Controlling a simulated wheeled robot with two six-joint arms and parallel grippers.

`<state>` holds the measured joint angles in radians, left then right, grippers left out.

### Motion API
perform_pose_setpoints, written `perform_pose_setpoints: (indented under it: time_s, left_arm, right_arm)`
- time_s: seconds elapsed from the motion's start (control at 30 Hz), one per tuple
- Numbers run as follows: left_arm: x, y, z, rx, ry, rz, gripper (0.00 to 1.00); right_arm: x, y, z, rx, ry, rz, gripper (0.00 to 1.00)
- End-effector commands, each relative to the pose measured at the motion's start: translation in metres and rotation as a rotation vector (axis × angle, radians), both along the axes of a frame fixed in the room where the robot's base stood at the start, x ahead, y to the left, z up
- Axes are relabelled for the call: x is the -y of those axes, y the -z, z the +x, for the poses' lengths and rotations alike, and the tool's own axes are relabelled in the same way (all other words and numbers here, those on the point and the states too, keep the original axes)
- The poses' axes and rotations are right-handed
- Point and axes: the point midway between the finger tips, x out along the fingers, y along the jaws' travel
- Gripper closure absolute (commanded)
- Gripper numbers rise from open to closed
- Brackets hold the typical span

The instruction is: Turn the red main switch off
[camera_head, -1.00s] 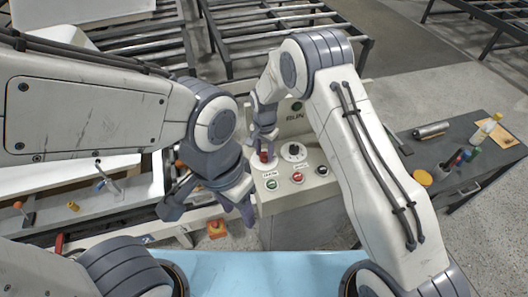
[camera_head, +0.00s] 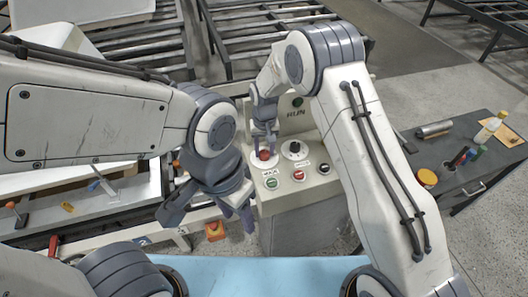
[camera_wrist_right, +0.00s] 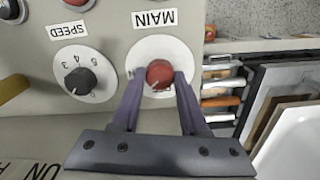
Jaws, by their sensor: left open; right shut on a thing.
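The red main switch (camera_wrist_right: 159,73) is a round knob on a white dial plate (camera_wrist_right: 180,52), with a MAIN label that reads upside down in the right wrist view. A light mark shows at the knob's lower left edge. My right gripper (camera_wrist_right: 159,82) is shut on the knob, one purple finger on each side. In the head view the red knob (camera_head: 263,155) sits at the left of the control panel, with my right gripper (camera_head: 264,143) coming down onto it. My left gripper (camera_head: 208,212) is open and empty, left of and in front of the panel.
The panel carries a black speed dial (camera_head: 294,149), a green button (camera_head: 271,183), a red button (camera_head: 298,175) and a black one (camera_head: 323,168). A dark side table (camera_head: 465,180) stands right.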

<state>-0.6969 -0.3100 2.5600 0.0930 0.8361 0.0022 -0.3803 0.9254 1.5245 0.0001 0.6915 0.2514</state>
Motion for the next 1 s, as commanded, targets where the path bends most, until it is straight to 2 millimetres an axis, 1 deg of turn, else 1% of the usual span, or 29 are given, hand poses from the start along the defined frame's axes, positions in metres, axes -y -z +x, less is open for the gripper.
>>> perform_pose_setpoints:
  time_s: [0.1,0.6,0.8,1.0]
  left_arm:
    - [0.000,0.006,0.000,0.000,0.000,0.000,0.50]
    - [0.000,0.019,0.000,0.000,0.001,0.000,0.50]
    - [0.000,0.022,0.000,0.000,0.001,0.000,0.50]
    - [0.000,0.023,0.000,0.000,0.001,0.000,0.50]
  right_arm:
    - [0.000,0.001,0.000,-0.001,-0.109,0.000,1.00]
    - [0.001,0.000,0.000,-0.001,-0.570,0.000,1.00]
    - [0.001,0.000,0.000,-0.002,-0.715,0.000,1.00]
    - [0.001,0.000,0.000,-0.002,-0.811,0.000,1.00]
